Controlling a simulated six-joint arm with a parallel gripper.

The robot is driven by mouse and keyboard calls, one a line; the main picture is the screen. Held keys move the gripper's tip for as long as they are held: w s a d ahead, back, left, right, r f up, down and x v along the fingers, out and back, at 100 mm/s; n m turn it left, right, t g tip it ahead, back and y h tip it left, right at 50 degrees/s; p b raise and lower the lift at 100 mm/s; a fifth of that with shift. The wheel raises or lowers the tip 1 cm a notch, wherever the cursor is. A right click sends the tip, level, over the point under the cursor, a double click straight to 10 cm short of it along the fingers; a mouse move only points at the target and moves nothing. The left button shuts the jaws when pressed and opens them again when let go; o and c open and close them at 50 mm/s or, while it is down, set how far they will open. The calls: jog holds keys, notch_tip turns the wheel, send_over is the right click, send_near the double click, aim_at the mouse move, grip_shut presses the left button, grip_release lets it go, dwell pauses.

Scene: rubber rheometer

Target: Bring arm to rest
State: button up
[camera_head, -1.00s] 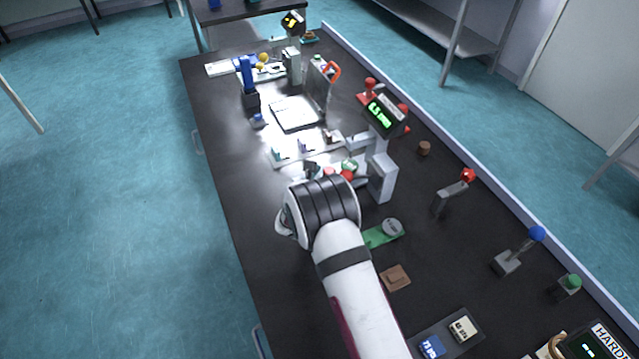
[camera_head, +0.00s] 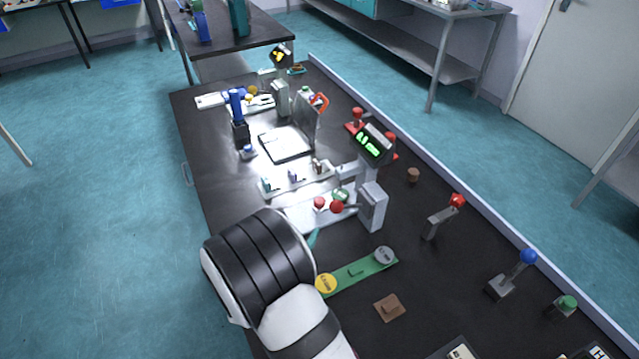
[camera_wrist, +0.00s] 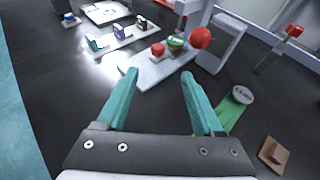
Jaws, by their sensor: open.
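My gripper (camera_wrist: 160,95) is open and empty in the wrist view, its two teal fingers spread apart above the black bench. In the head view my white and black arm covers the bench's near left part, and only a teal fingertip (camera_head: 314,238) shows past it. Beyond the fingers, a grey instrument (camera_head: 372,205) with a white base (camera_wrist: 160,68), red knobs and a green-topped piece stands on the bench. It also shows in the wrist view (camera_wrist: 222,42). My fingers appear apart from it.
A green strip (camera_head: 352,272) with yellow and grey discs lies right of my arm, near a brown block (camera_head: 390,307). Red (camera_head: 440,217), blue (camera_head: 512,273) and green-knobbed (camera_head: 563,306) devices line the right edge. A white rack (camera_head: 298,180) and open case (camera_head: 286,144) stand farther back.

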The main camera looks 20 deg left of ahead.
jog(key=s+d+r+m+g+h, duration=0.25)
jog(key=d+r+m+h, duration=0.3)
jog(key=d+m, duration=0.55)
jog(key=s+d+r+m+g+h, duration=0.1)
jog(key=d+r+m+g+h, duration=0.45)
jog(key=d, duration=0.95)
jog(key=s+d+r+m+g+y, duration=0.1)
jog(key=s+d+m+g+y, duration=0.2)
jog(key=s+m, duration=0.45)
jog(key=s+d+m+g+y, duration=0.25)
jog(key=s+d+m, duration=0.25)
jog(key=s+m, duration=0.25)
jog(key=s+a+r+m+y, duration=0.1)
jog(key=s+a+m+y, duration=0.6)
jog(key=m, duration=0.3)
jog(key=shift+s+a, duration=0.85)
